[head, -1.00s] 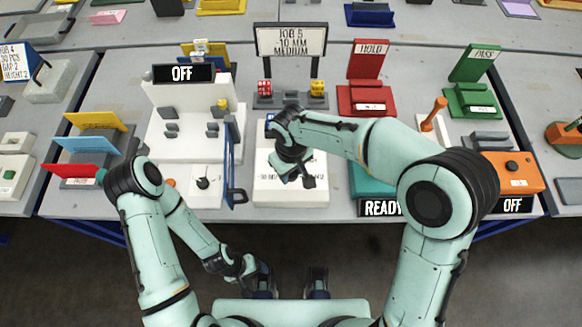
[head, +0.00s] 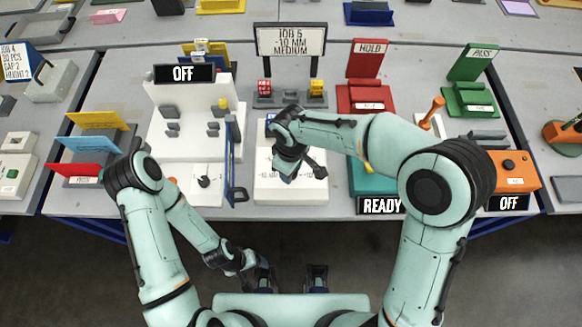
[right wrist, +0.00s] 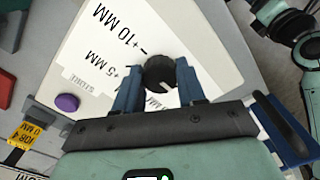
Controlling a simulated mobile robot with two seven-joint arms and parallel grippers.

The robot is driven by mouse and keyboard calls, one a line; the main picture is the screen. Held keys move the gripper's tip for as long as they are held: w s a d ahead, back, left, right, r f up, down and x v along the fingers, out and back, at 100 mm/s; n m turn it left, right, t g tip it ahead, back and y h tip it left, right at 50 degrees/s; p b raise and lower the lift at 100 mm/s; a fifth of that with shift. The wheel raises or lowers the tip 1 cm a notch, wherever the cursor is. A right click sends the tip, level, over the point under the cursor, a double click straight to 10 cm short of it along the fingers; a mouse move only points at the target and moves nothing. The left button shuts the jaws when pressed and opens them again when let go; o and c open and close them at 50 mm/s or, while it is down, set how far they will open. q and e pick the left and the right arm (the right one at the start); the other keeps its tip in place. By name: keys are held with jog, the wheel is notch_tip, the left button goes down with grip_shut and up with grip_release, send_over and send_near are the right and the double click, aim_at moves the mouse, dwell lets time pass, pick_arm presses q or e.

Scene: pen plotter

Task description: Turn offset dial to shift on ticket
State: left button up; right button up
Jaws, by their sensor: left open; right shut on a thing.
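The job ticket (head: 290,41) at the back centre reads "JOB 5, -10 MM, MEDIUM". The offset dial (right wrist: 160,70) is a black round knob with a white mark on a white panel (right wrist: 205,35); that panel (head: 290,190) is at the front centre in the head view. "+10 MM" and "+5 MM" are legible beside the dial; other print is partly hidden by my fingers. The white mark points toward my gripper's palm, away from "+10 MM". My right gripper (right wrist: 158,77) is shut on the dial, one blue finger on each side. My left gripper (head: 263,275) is open and empty, beyond the table's front edge.
A purple button (right wrist: 67,103) labelled "STORE" is on the same panel. A white machine (head: 190,125) with an "OFF" display stands left of it. A "READY" display (head: 381,206) is to the right. Red "HOLD" (head: 369,60) and green "PASS" (head: 476,65) stands are behind.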

jog(key=o, duration=1.1)
jog(key=shift+c, duration=0.2)
jog(key=shift+r, duration=0.15)
notch_tip(320, 180, up, 13)
jog(key=p, duration=0.1)
jog(key=shift+p, duration=0.3)
